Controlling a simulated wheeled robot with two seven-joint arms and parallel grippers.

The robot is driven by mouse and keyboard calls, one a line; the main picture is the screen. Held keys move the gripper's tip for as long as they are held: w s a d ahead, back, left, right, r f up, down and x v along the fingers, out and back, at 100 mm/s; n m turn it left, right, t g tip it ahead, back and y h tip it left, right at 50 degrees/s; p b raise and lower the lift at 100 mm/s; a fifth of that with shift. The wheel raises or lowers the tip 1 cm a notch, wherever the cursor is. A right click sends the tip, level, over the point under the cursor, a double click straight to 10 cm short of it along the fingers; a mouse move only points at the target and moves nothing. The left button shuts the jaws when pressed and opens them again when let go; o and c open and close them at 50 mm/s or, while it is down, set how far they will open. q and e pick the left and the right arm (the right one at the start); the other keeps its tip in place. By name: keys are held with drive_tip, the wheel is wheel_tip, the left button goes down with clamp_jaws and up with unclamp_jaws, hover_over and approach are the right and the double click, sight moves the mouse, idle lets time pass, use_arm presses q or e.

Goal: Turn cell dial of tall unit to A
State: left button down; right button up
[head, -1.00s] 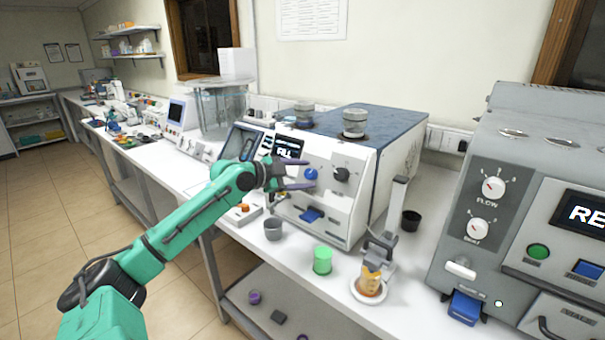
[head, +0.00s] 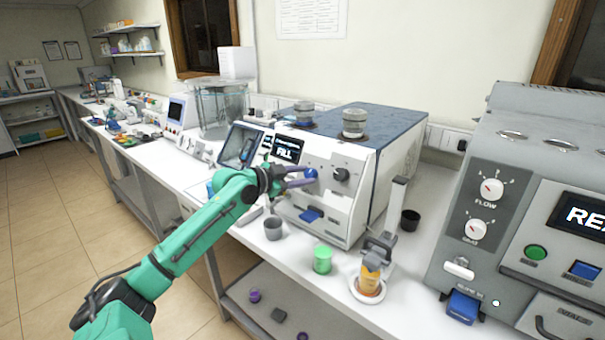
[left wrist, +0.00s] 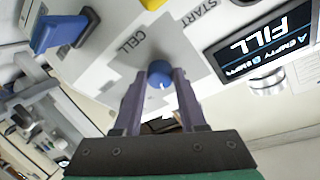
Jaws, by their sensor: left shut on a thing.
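The unit (head: 322,200) is a white and grey box with a dark blue top on the bench. Its blue cell dial (left wrist: 159,72) sits beside the word CELL, upside down in the left wrist view, with a small white mark on its face. My left gripper (head: 306,176) is shut on this dial, one purple finger on each side of it. In the head view the blue dial (head: 311,173) is partly covered by the fingers. The display (left wrist: 265,45) reads FILL, with A EMPTY and B EMPTY below. My right gripper is not in view.
A black dial (head: 341,174) is close to the right of the blue one. A blue lever (head: 311,215) juts out below. A grey cup (head: 273,228), a green cup (head: 322,259) and a stand with an amber vial (head: 369,280) stand in front. A larger grey machine (head: 470,240) is at right.

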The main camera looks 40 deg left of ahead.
use_arm(q)
drive_tip(key=shift+d+r+n+p, duration=0.1)
drive_tip(key=shift+n+p, duration=0.55)
drive_tip(key=shift+n, duration=0.45)
drive_tip(key=n+y+p, duration=0.1)
drive_tip(key=n+p, duration=0.2)
drive_tip(key=n+y+p, duration=0.1)
drive_tip(key=n+p, duration=0.3)
drive_tip(key=n+t+y+p, duration=0.1)
drive_tip(key=n+p, duration=0.2)
drive_tip(key=shift+d+r+y+p, duration=0.1)
drive_tip(key=shift+d+y+p, duration=0.25)
drive_tip(key=shift+y+p, duration=0.05)
drive_tip(key=shift+f+n+y+p, duration=0.25)
drive_tip(key=shift+n+y+p, duration=0.15)
drive_tip(key=shift+n+p, duration=0.95)
drive_tip(key=shift+c, duration=2.3)
unclamp_jaws()
drive_tip(key=shift+s, duration=0.1)
